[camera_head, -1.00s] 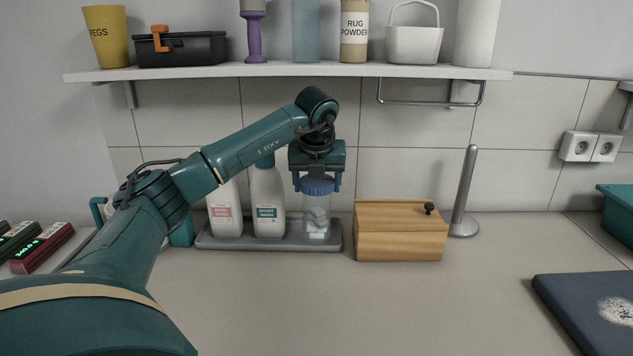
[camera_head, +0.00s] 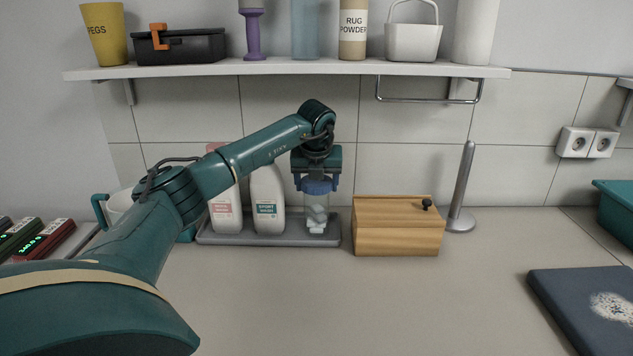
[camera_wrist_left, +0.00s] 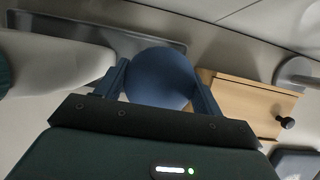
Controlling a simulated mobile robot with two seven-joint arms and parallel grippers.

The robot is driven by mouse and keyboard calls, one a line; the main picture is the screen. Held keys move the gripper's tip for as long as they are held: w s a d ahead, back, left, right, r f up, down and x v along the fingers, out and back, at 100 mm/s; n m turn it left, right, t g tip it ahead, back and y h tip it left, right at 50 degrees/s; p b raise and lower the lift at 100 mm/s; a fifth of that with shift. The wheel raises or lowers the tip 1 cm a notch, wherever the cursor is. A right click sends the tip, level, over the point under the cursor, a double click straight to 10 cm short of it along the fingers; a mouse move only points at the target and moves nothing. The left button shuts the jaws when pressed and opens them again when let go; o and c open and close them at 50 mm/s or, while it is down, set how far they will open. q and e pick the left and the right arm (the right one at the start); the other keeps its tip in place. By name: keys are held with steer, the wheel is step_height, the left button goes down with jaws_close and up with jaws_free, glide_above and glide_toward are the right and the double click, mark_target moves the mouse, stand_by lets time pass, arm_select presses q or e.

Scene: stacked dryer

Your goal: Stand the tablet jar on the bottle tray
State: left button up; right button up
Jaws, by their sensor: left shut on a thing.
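The tablet jar (camera_head: 316,211) is clear with a blue lid and pale tablets inside. It is upright over the right end of the grey bottle tray (camera_head: 225,240); I cannot tell whether its base touches the tray. My left gripper (camera_head: 317,186) points down and is shut on the jar's blue lid. In the left wrist view the lid (camera_wrist_left: 160,76) sits between the two fingers, and part of the tray (camera_wrist_left: 100,31) shows behind. The right gripper is not in view.
Two white bottles (camera_head: 226,212) (camera_head: 268,208) stand on the tray left of the jar. A wooden box (camera_head: 396,228) and a metal upright holder (camera_head: 463,190) stand to the right. A shelf (camera_head: 290,69) hangs above.

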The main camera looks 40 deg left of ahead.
arm_select(q)
steer(key=shift+f, duration=0.15)
steer(key=o, duration=1.5)
steer(key=shift+r, duration=0.25)
steer(key=v, duration=0.7)
steer(key=shift+s+r+b, duration=0.1)
steer(key=shift+r+b, duration=0.1)
steer(key=shift+b, duration=0.2)
steer(key=shift+f, duration=0.1)
